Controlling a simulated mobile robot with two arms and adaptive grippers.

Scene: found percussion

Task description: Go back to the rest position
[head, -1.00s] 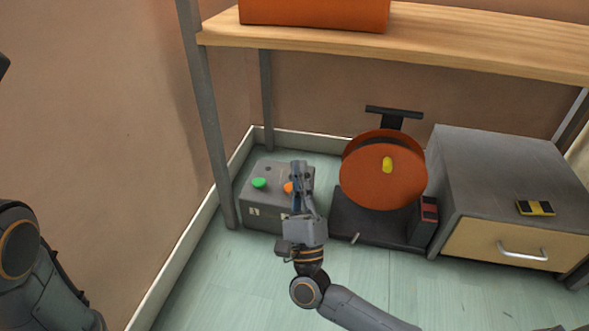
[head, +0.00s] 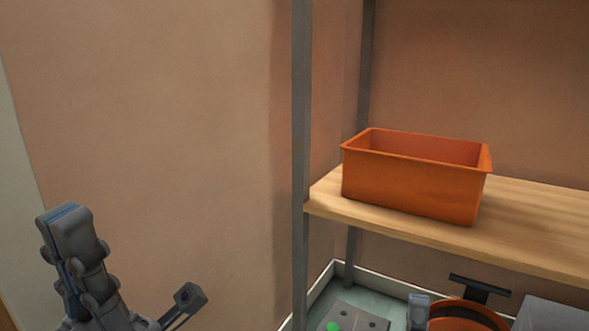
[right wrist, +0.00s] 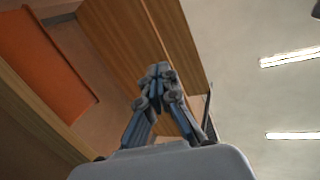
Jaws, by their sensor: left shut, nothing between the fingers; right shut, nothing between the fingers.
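My left gripper (head: 65,222) is in the lower left of the head view, pointing up in front of the bare wall. Its fingers are together and hold nothing. Only the tip of my right gripper (head: 418,300) shows at the bottom edge of the head view, in front of the floor area under the shelf. The right wrist view shows the right gripper (right wrist: 158,72) with its fingers together and empty. The rest of the right arm is out of the head view.
An orange bin (head: 412,190) stands on the wooden shelf (head: 520,225), beside a grey post (head: 301,130). Below are a grey box (head: 352,313) with a green button, a round orange thing (head: 465,316) and a grey cabinet (head: 550,315). Open air lies before the left wall.

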